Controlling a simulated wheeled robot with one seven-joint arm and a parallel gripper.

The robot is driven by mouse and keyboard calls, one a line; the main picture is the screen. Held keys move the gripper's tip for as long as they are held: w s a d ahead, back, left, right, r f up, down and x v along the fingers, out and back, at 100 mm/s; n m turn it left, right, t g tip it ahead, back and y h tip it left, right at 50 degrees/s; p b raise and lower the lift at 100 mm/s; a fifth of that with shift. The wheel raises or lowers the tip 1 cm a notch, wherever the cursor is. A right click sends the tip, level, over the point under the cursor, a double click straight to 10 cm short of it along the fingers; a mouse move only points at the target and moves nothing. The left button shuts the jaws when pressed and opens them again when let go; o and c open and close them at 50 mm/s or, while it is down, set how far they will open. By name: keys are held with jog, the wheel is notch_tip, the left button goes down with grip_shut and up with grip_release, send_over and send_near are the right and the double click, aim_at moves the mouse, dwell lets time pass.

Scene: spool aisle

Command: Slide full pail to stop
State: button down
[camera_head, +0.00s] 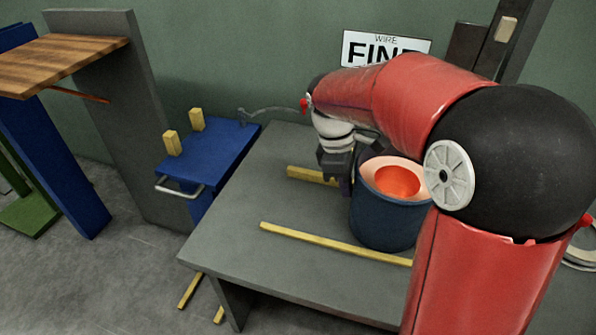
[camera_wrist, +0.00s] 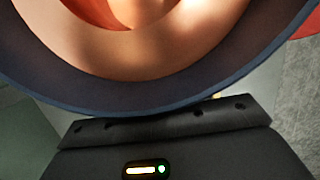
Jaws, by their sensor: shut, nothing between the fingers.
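The dark blue pail (camera_head: 385,222) stands upright on the grey table, with a pale inner rim and an orange inside. It is between two yellow strips, and my arm hides part of its right side. Its rim fills the upper part of the wrist view (camera_wrist: 150,104). My gripper (camera_head: 337,182) is shut and empty, pointing down at the left side of the pail, very close to it; I cannot tell whether they touch. The near yellow strip (camera_head: 325,243) and the far one (camera_head: 310,175) lie along the table. I cannot make out which thing is the stop.
The grey table (camera_head: 235,225) is bare at its left end. A blue stand (camera_head: 215,155) with two yellow posts (camera_head: 172,143) and a pale handle is against that end. A grey upright panel (camera_head: 155,140) and a wooden shelf (camera_head: 60,62) are farther left. A wall sign (camera_head: 375,50) hangs behind.

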jog(key=s+d+p, duration=0.1)
jog(key=s+d, duration=0.1)
jog(key=d, duration=0.4)
jog(key=s+d+p, duration=0.1)
jog(key=s+d, duration=0.1)
jog(key=d, duration=0.4)
jog(key=s+d+p, duration=0.1)
jog(key=s+d, duration=0.2)
jog(key=d, duration=0.4)
jog(key=shift+w+a, duration=0.1)
jog(key=a, duration=0.1)
jog(key=w+a, duration=0.1)
jog(key=a+r+p, duration=0.1)
jog(key=a, duration=0.1)
jog(key=shift+w, duration=0.3)
jog(key=v, duration=0.9)
jog(key=shift+s, duration=0.1)
jog(key=s+a+m+t+y, duration=0.2)
jog(key=s+a+m+t, duration=0.4)
jog(key=s+a+m, duration=0.4)
jog(key=s+m, duration=0.4)
jog(key=shift+a+f+t+y, duration=0.2)
jog(key=shift+f+t+y, duration=0.1)
